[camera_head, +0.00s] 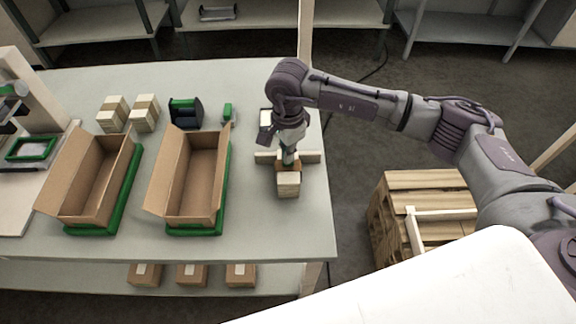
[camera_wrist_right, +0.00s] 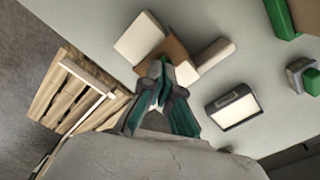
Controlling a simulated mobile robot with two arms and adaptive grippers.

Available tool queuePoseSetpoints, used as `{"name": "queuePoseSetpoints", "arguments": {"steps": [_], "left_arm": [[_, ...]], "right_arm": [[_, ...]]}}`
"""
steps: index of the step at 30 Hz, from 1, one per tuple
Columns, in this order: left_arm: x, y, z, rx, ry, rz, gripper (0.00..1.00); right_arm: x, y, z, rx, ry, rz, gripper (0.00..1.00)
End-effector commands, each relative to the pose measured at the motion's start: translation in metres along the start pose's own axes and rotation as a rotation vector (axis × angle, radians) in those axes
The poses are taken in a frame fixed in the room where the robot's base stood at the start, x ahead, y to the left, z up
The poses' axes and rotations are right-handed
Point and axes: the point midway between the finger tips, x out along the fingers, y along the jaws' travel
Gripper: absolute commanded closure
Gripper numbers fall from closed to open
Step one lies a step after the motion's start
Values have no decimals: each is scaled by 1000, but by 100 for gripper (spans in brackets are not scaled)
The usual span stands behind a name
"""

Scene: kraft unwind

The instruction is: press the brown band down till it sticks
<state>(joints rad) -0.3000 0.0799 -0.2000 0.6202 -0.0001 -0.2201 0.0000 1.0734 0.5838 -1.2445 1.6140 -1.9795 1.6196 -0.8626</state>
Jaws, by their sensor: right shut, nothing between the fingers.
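The brown band (camera_wrist_right: 177,47) lies across pale blocks in the right wrist view, with one pale block (camera_wrist_right: 140,38) on its left and a narrower pale piece (camera_wrist_right: 214,55) on its right. In the head view the pale block (camera_head: 288,188) shows near the table's right edge, and the band is largely hidden by my gripper. My right gripper (camera_head: 289,160) points down at the band; its fingertips (camera_wrist_right: 160,68) are shut and empty, at or just above the band. I cannot tell whether they touch it. My left gripper is not in view.
Two open cardboard boxes (camera_head: 222,180) in green trays stand left of the blocks. Banded pale bundles (camera_head: 145,112), a dark holder (camera_head: 186,112) and a small green item (camera_head: 228,113) lie behind. A wooden pallet crate (camera_head: 385,225) stands on the floor right of the table.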

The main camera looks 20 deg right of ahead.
Motion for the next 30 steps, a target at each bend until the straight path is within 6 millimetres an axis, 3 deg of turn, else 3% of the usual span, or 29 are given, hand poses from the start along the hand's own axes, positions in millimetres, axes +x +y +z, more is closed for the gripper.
{"name": "queuePoseSetpoints", "arguments": {"steps": [30], "left_arm": [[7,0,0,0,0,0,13]], "right_arm": [[4,2,0,-1,0,7,100]]}}
